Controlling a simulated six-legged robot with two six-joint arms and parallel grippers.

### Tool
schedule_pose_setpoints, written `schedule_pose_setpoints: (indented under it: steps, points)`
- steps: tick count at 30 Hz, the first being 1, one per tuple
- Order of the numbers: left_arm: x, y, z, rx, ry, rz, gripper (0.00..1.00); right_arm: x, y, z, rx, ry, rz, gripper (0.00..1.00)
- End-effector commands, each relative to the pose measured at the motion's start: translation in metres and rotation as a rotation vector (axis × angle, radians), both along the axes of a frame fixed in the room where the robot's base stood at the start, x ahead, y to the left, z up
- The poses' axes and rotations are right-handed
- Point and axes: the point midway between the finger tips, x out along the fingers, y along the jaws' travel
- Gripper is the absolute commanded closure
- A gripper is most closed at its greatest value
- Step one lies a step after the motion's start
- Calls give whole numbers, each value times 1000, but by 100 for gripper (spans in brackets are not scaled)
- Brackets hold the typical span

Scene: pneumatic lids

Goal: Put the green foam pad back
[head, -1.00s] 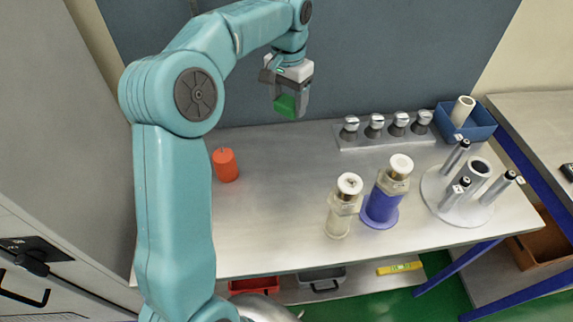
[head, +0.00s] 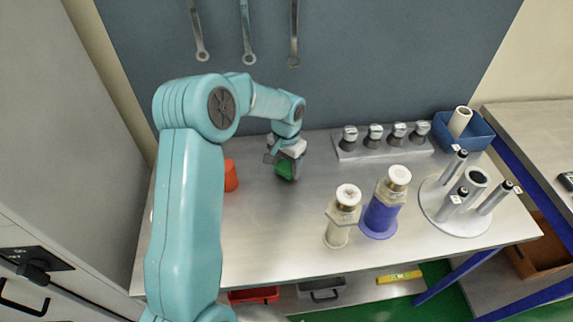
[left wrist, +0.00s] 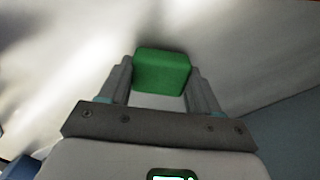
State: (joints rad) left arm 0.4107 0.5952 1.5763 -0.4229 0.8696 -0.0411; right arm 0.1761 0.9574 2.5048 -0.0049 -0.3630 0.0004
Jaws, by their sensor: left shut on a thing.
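The green foam pad (head: 284,168) is a small green block. My left gripper (head: 287,172) is shut on it over the back middle of the metal table (head: 270,240), with the fingers pointing down. In the left wrist view the pad (left wrist: 162,71) sits between the two fingertips of my left gripper (left wrist: 162,78). The pad looks close to the table top, but I cannot tell whether it touches. My right gripper is not in view.
An orange-red object (head: 231,176) stands left of the gripper, partly hidden by my arm. A cream cylinder (head: 340,220) and a blue one (head: 382,212) stand front right. A rack (head: 380,150), blue bin (head: 483,132) and round stand (head: 455,222) are further right.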

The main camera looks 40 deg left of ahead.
Motion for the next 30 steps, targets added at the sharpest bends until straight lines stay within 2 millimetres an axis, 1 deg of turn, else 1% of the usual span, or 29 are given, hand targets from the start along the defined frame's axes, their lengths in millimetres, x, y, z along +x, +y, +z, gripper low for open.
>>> schedule_pose_setpoints:
  steps: [1, 3, 10, 14, 15, 16, 17, 25, 27, 29, 30]
  points:
    - [-1, 0, -5, 0, 3, 0, 62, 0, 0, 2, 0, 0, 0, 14]
    - [0, 0, -8, 0, 0, 0, 62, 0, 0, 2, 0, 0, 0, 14]
    - [0, 0, -9, 1, -1, 0, 62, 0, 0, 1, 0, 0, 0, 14]
    - [0, 0, -14, 0, -1, 0, 62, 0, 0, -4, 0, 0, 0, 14]
    - [0, 0, -12, 0, -1, 0, 24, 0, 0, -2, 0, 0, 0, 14]
    - [0, 0, -12, 0, -1, 0, 15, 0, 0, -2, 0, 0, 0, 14]
    - [0, 0, -12, 0, 0, 0, 12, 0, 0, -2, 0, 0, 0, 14]
    - [0, 0, -11, 0, 0, 0, 12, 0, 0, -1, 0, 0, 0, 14]
    - [0, 0, -5, 0, 0, 0, 12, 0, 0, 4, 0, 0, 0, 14]
    - [1, 0, -1, 1, -2, 0, 12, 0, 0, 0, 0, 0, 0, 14]
    - [1, 0, 6, 2, -4, 1, 12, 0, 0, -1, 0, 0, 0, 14]
